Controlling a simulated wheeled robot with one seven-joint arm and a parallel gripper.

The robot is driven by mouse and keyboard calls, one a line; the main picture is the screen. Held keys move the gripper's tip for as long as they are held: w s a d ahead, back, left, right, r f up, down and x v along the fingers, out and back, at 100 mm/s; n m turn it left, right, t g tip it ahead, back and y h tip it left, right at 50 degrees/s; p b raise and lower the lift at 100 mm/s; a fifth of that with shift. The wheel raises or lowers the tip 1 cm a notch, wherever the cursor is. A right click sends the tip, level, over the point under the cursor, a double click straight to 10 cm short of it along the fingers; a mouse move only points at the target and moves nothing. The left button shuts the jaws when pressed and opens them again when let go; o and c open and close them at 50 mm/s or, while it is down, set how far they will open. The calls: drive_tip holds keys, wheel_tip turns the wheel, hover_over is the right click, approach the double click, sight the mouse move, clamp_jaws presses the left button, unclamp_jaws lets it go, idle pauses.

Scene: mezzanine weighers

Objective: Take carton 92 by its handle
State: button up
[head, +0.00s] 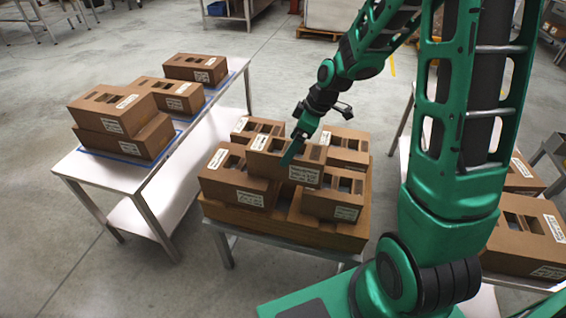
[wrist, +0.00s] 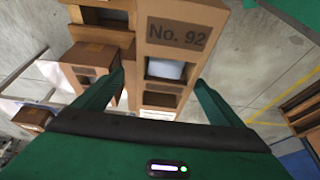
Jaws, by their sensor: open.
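Carton 92 (wrist: 185,14) is a brown cardboard carton with "No. 92" printed on its top and openings beside the number, crossed by a narrow strip, the handle (wrist: 163,86). In the head view it appears to be the top carton (head: 309,167) of the middle stack; its number is not readable there. My gripper (wrist: 160,80) is open and empty. In the wrist view its fingers lie on either side of the handle strip. In the head view my gripper (head: 290,158) is right at the carton's top and partly covers it. I cannot tell whether the fingers touch it.
Several other cartons crowd around and below on the same stand, one close at left (head: 236,187) and one at front right (head: 333,200). A side table (head: 73,165) at left holds stacked cartons. More cartons (head: 527,240) stand at right behind my arm. Bare floor lies beyond.

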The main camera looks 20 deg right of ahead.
drive_tip(key=shift+a+x, duration=0.15)
drive_tip(key=shift+x, duration=1.5)
drive_tip(key=shift+a+x, duration=0.15)
drive_tip(key=shift+x, duration=1.55)
drive_tip(key=shift+s, duration=0.2)
drive_tip(key=shift+r, duration=0.1)
drive_tip(key=c, duration=1.9)
